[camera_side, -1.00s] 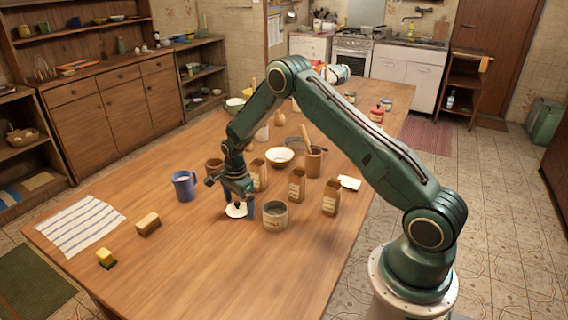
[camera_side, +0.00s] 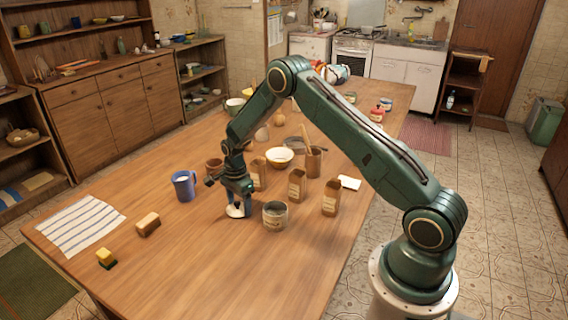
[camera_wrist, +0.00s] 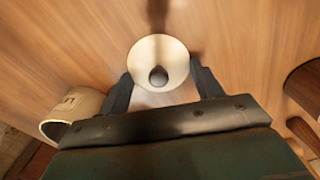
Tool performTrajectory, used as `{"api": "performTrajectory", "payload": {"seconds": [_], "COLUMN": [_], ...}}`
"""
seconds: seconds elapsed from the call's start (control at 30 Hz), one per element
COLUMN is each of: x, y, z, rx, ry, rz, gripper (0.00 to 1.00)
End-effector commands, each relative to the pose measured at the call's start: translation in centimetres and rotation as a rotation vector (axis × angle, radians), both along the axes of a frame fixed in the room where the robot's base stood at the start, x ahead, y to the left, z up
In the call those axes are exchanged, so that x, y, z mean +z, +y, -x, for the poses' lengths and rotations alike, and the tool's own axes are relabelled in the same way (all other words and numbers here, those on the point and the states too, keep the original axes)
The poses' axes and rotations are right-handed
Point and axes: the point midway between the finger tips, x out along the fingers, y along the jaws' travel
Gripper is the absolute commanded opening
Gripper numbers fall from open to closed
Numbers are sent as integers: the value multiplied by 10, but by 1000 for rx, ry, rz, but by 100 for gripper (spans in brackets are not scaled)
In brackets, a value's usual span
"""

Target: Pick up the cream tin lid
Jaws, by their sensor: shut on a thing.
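The cream tin lid (camera_side: 234,212) is a small round disc with a dark knob on top. In the side view it shows just under my gripper (camera_side: 240,208), partly hidden by the fingers. In the wrist view the lid (camera_wrist: 160,58) lies between the two dark fingers of my gripper (camera_wrist: 158,82), its knob facing the camera. My gripper is shut on the lid, low over the wooden table. Whether the lid touches the tabletop is hard to tell. The open cream tin (camera_side: 275,216) stands just right of my gripper, and its rim and label show at the left in the wrist view (camera_wrist: 72,112).
A blue mug (camera_side: 184,186) stands left of my gripper. Brown cartons (camera_side: 297,186) and a cream bowl (camera_side: 280,157) stand behind and to the right. The front table area is clear.

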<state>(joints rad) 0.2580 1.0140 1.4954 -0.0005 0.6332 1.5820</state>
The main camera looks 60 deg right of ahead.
Motion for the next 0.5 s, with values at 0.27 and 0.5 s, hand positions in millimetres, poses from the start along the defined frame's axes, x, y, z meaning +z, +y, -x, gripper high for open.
{"api": "performTrajectory", "payload": {"seconds": [0.27, 0.5], "x": [14, 47], "y": [0, 0], "z": [-1, -1], "rx": [0, 0], "ry": [-3, -4], "rz": [1, 1], "gripper": [44, 44]}}
